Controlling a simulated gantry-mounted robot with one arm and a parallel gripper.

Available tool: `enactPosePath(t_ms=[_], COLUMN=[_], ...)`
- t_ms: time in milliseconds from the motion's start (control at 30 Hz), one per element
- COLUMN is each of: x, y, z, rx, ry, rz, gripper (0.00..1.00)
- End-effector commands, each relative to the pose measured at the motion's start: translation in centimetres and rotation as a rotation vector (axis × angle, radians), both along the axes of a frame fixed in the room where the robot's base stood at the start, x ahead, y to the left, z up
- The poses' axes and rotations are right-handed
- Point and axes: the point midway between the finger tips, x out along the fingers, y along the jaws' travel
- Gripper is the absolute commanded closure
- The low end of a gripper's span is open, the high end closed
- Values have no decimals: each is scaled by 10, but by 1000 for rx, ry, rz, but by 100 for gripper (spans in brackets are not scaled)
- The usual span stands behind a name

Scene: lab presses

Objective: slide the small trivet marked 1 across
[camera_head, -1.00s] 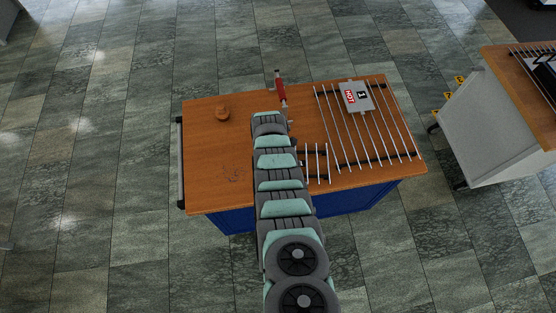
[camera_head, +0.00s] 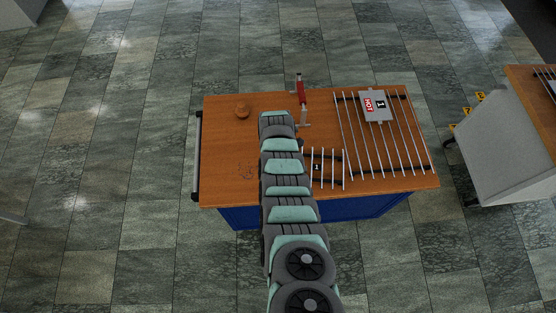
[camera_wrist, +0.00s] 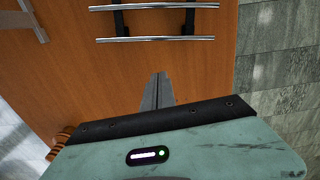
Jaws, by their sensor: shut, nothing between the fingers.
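The small trivet marked 1 (camera_head: 317,167) is a short rack of metal rods on black crossbars, with a small black tag reading 1. It lies on the wooden tabletop near the front edge, just right of my arm in the head view. Two of its rods (camera_wrist: 155,39) cross the top of the wrist view. My gripper (camera_wrist: 161,76) is shut and empty, its fingertips together over bare wood, short of the nearer rod and apart from it in the picture. In the head view my arm hides the gripper.
A larger rack (camera_head: 391,150) lies right of the small trivet, bearing a grey plate (camera_head: 378,106) marked HOT and 1. A red-handled metal press (camera_head: 301,94) stands behind. The tabletop's left part (camera_head: 225,160) is mostly clear.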

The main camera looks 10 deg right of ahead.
Motion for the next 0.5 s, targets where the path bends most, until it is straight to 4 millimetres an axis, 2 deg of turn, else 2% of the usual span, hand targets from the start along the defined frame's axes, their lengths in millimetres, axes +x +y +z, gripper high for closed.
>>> enactPosePath(t_ms=[500], x=[1], y=[1], z=[51], rx=[1], ry=[-5], rz=[1], gripper=[100])
